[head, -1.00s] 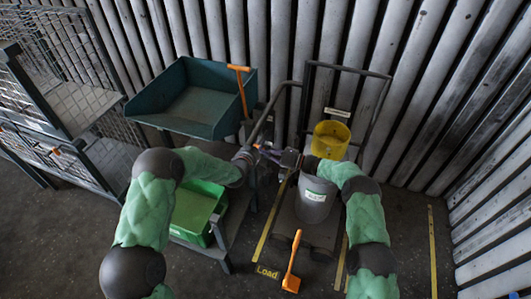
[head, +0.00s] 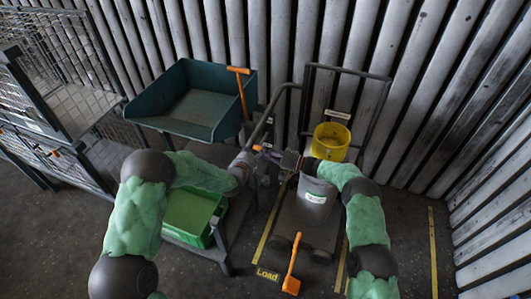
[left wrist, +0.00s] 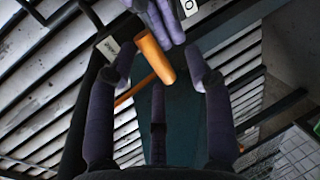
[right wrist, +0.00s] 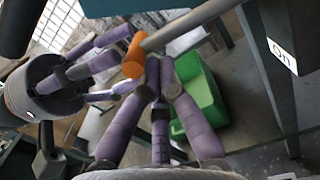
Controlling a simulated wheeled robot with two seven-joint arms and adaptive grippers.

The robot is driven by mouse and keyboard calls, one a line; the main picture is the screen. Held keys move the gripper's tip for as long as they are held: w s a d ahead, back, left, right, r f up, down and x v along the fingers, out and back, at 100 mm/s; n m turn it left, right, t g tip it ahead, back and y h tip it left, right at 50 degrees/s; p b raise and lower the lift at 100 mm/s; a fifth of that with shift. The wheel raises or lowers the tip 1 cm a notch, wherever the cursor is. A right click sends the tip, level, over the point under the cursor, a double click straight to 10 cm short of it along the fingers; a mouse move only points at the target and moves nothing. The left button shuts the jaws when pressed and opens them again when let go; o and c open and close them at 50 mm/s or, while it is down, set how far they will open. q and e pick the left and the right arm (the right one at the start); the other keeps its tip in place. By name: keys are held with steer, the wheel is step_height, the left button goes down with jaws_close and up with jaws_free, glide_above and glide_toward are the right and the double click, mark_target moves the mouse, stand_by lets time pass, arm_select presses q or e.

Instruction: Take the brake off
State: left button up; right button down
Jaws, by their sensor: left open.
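A small orange grip (head: 257,147) on a grey rod shows between my two grippers, beside the cart's handle frame. My left gripper (head: 250,158) is open, its dark fingers spread around the orange grip (left wrist: 155,58) in the left wrist view; contact is unclear. My right gripper (head: 284,158) reaches in from the right. In the right wrist view its fingers (right wrist: 155,78) draw together close by the orange grip (right wrist: 135,57) and rod; what they close on is hidden. An "On" label (right wrist: 283,57) shows on a dark post.
A grey bucket (head: 314,198) and a yellow bucket (head: 331,141) stand on the cart. A teal hopper (head: 195,102) with an orange-handled lever (head: 240,90) and a green bin (head: 190,215) are at left. A ribbed wall closes the back.

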arm_select(q)
steer(key=s+a+f+m+g, duration=0.2)
steer(key=s+f+m+g, duration=0.1)
steer(key=s+f, duration=0.6)
steer(key=s+a+f+m+g, duration=0.2)
steer(key=s+f+m+g, duration=0.3)
steer(key=s, duration=0.7)
arm_select(e)
step_height(320, 180, up, 3)
steer(key=m, duration=0.3)
steer(key=shift+r+p, duration=0.15)
steer(key=shift+p, duration=0.15)
arm_select(q)
steer(key=s+f+m+g, duration=0.2)
steer(key=s+f, duration=0.1)
steer(key=s, duration=0.7)
steer(key=s+f+m+g, duration=0.2)
steer(key=s+f+g, duration=0.1)
steer(key=s, duration=0.8)
steer(key=shift+d, duration=0.3)
arm_select(e)
steer(key=shift+w+r, duration=0.25)
steer(key=shift+r, duration=0.3)
arm_select(q)
steer(key=shift+f, duration=0.1)
arm_select(e)
steer(key=shift+d, duration=0.1)
steer(key=shift+r, duration=0.1)
